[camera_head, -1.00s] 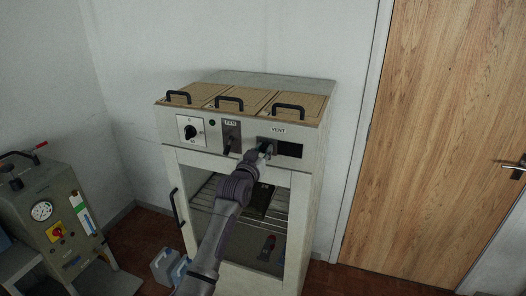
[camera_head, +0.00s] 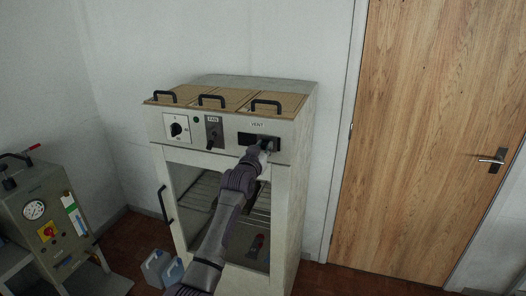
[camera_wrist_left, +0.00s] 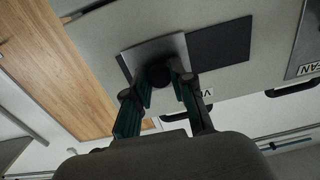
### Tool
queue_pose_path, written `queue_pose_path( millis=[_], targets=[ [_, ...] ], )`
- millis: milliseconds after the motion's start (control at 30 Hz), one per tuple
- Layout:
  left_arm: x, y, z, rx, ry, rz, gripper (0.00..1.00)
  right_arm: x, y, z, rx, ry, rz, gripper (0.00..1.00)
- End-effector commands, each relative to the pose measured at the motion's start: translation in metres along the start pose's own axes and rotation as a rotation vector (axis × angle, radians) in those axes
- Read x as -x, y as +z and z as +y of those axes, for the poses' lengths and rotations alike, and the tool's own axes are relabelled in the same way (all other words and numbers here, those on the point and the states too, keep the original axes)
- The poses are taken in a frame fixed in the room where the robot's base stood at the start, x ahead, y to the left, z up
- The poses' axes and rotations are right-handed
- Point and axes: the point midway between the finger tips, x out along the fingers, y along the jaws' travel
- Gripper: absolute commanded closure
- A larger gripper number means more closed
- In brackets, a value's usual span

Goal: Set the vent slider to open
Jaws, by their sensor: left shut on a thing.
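The vent slider is a light grey plate (camera_wrist_left: 153,50) with a round dark knob (camera_wrist_left: 158,75), on the front panel of a white cabinet. In the head view it sits at the right end of the slot under the VENT label (camera_head: 257,125). The dark opening (camera_head: 245,139) shows to the left of it, and also in the left wrist view (camera_wrist_left: 222,46). My left gripper (camera_head: 266,146) is shut on the knob, its fingers (camera_wrist_left: 161,92) on either side. The gripper partly hides the slider in the head view. My right gripper is not in view.
Left of the slider are the FAN switch (camera_head: 214,132), a rotary dial (camera_head: 176,129) and a small green lamp (camera_head: 196,120). Black handles (camera_head: 265,105) stand on the cabinet's top lids. A glass-fronted door with a handle (camera_head: 165,205) is below. A wooden door (camera_head: 420,150) stands right.

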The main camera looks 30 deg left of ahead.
Motion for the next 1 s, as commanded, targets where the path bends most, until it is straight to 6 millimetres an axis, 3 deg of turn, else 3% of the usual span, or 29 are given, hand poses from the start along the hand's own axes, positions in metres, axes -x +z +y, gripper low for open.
queue_pose_path(
  millis=[133, 267, 300, 433, 767, 1000],
  targets=[
    [0.000, 0.001, 0.009, 0.005, 0.015, -0.001, 1.00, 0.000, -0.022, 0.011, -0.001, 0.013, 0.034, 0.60],
    [0.000, 0.001, 0.009, 0.005, 0.015, -0.001, 1.00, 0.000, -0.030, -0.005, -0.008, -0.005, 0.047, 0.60],
    [0.000, 0.001, 0.009, 0.005, 0.015, -0.001, 0.73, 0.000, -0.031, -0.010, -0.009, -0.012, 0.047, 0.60],
    [0.000, 0.001, 0.009, 0.005, 0.014, -0.001, 0.52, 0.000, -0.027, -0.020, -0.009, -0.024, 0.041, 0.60],
    [0.002, 0.000, 0.007, 0.004, 0.011, 0.000, 0.52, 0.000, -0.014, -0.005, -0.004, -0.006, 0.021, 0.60],
    [0.028, 0.001, 0.007, 0.003, 0.012, 0.000, 0.52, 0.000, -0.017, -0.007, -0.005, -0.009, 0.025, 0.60]
  ],
)
